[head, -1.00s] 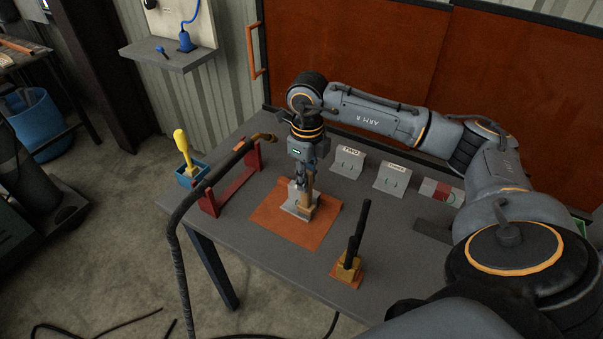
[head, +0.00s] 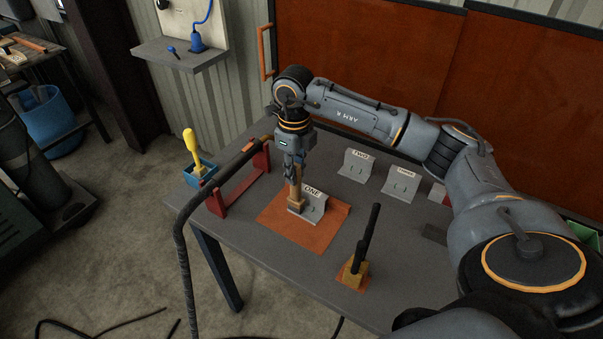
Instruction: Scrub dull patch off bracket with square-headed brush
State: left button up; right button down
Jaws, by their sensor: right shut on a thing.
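My right gripper (head: 294,164) points down and is shut on the tan handle of a brush (head: 296,192). The brush stands nearly upright, its head low at the left side of the grey bracket marked ONE (head: 316,202). Whether the bristles touch the bracket cannot be told. The bracket sits on an orange mat (head: 282,228) on the grey table. The brush covers the bracket's left part, and no dull patch can be made out. My left gripper is not in view.
Brackets marked TWO (head: 356,164) and THREE (head: 401,183) stand behind right. A wooden block with black upright handles (head: 354,272) stands front right.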

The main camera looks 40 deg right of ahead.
jog(key=shift+s+d, duration=0.25)
jog(key=shift+s, duration=0.4)
jog(key=shift+s+d, duration=0.2)
jog(key=shift+s, duration=0.5)
jog(key=shift+w+a+b, duration=0.25)
jog(key=shift+w+a, duration=0.05)
jog(key=shift+w, duration=0.45)
jog(key=shift+w+a+b, duration=0.2)
jog(key=shift+w+a, duration=0.05)
jog(key=shift+w, duration=0.45)
